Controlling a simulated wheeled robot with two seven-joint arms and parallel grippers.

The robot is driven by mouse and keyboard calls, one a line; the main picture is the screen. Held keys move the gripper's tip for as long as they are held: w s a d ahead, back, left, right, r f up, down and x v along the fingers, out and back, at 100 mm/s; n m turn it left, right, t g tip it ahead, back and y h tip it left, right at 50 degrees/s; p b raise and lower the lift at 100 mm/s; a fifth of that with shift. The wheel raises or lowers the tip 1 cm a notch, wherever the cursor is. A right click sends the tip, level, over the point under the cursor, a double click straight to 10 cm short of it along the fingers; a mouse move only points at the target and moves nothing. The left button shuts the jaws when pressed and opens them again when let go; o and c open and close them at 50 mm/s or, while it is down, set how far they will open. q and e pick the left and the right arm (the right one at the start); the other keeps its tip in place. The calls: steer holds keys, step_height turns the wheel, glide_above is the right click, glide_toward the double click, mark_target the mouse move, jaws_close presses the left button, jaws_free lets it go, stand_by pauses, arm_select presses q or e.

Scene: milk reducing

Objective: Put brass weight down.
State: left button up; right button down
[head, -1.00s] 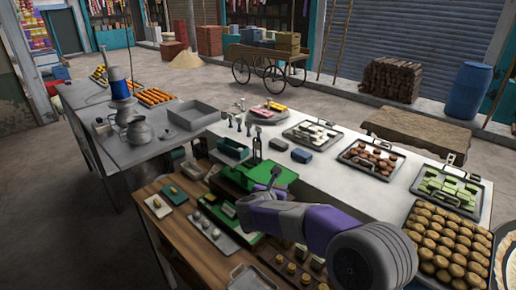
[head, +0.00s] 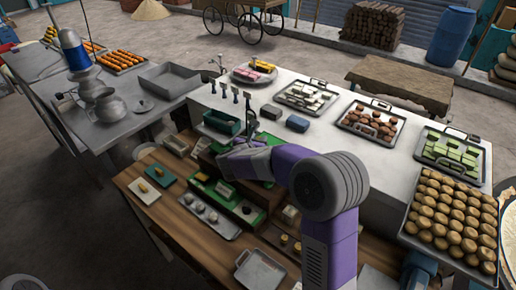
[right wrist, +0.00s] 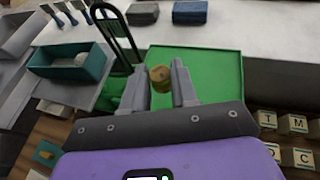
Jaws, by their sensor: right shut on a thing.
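In the right wrist view, a small brass weight (right wrist: 160,77) sits between the fingertips of my right gripper (right wrist: 162,84), which is shut on it. Behind and below it is a flat green surface (right wrist: 217,62); I cannot tell whether the weight touches it. A black arched frame (right wrist: 117,32) stands just left of the fingers. In the head view my right gripper (head: 240,155) is over the stepped wooden and green stand, and my arm hides part of the stand. The weight cannot be made out there.
A metal tray with small pale pieces (head: 210,217) and a yellow-topped teal block (head: 159,175) are on the wooden table. Sweets trays (head: 370,123) line the counter.

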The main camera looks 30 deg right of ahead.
steer(key=shift+f, duration=1.7)
steer(key=shift+f, duration=0.1)
steer(key=shift+f+b, duration=0.1)
steer(key=shift+b, duration=0.3)
steer(key=c, duration=0.9)
jaws_free()
steer(key=shift+a+r+p, duration=0.15)
steer(key=shift+r+p, duration=0.2)
steer(key=shift+r, duration=0.05)
steer(key=v, duration=1.1)
steer(key=shift+s+a+r+b, duration=0.1)
steer(key=shift+s+a+b, duration=0.1)
steer(key=shift+s+b, duration=0.15)
